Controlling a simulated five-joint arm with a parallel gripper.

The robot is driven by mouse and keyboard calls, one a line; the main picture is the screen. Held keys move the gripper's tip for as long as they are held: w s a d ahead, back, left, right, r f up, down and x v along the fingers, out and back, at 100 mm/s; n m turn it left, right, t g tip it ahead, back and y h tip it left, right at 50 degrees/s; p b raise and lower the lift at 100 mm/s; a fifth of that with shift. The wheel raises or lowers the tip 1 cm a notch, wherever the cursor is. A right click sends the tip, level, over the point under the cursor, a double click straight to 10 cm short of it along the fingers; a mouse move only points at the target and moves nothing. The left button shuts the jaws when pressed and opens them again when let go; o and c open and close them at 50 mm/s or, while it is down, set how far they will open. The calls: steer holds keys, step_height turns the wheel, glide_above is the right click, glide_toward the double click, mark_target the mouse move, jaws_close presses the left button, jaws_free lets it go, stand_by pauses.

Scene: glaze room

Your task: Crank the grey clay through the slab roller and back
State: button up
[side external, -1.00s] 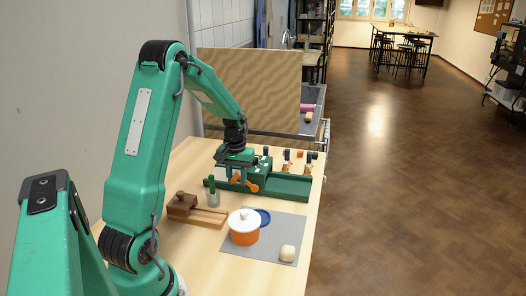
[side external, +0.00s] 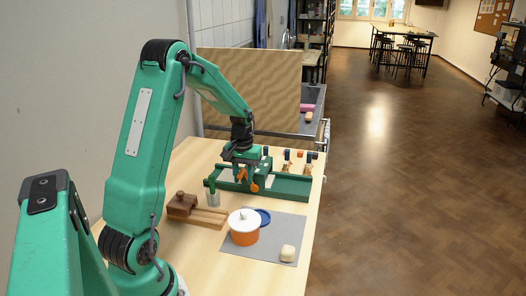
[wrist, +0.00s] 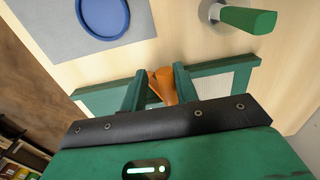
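The green slab roller (side external: 290,187) stands at the far side of the table, with an orange crank (side external: 254,187) on its near side. My gripper (side external: 242,174) is at the crank's handle end. In the wrist view my gripper (wrist: 160,88) has its two dark green fingers on either side of the orange handle (wrist: 163,85), which fills most of the space between them. Pale, flat surfaces show in the roller's frame on both sides in the wrist view; I cannot tell for sure which is the grey clay.
A white-lidded orange pot (side external: 244,235), a blue dish (side external: 262,217) and a pale lump (side external: 288,253) are on a grey mat (side external: 285,228). A wooden block tool (side external: 182,205) and a green-handled tool in a cup (side external: 212,197) stand left of them.

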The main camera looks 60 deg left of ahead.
steer(key=shift+w+d+r, duration=0.25)
steer(key=shift+w+d, duration=0.2)
steer(key=shift+w+d+r, duration=0.2)
steer(key=shift+w+d, duration=0.2)
steer(key=shift+w, duration=0.05)
steer(key=shift+w+d, duration=1)
steer(key=shift+w+d+f, duration=0.6)
steer(key=shift+w+d, duration=0.3)
stand_by(0.5)
